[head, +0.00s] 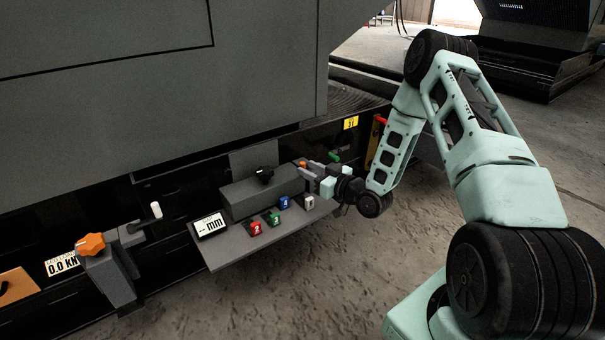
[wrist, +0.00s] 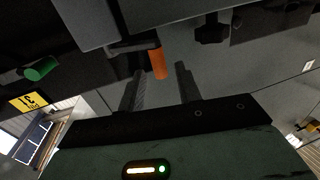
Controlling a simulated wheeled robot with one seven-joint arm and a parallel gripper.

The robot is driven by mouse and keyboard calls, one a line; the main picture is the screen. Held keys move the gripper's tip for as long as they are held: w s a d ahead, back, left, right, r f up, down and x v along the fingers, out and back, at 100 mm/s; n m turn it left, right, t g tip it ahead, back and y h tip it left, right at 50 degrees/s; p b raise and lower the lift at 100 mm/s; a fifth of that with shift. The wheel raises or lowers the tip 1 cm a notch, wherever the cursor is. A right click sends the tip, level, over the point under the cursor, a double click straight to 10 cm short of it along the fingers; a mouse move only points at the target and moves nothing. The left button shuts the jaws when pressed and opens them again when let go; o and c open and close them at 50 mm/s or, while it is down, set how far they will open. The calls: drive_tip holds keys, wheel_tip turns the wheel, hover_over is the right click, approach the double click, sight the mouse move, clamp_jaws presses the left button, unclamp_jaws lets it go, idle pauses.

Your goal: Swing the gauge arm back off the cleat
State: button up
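An orange cylindrical grip (wrist: 157,63) hangs from a dark bar (wrist: 135,48) in the wrist view; it looks like the gauge arm's handle. In the head view the orange grip (head: 302,163) shows just beyond my fingers. My gripper (head: 309,171) is at the right end of a grey block (head: 260,195). In the wrist view my gripper's (wrist: 162,78) two fingers are apart, with the orange grip between or just beyond their tips; contact is not visible. The cleat cannot be made out for certain.
A shelf (head: 225,256) carries a "mm" display (head: 210,226) and several numbered blocks, one red (head: 256,228). A green handle (wrist: 42,69) is nearby. An orange knob (head: 91,243) and white-tipped lever (head: 156,210) are left. Floor right is open.

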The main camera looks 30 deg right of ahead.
sight(303, 163)
drive_tip(key=shift+b+x, duration=0.5)
drive_tip(key=shift+x, duration=1.2)
clamp_jaws()
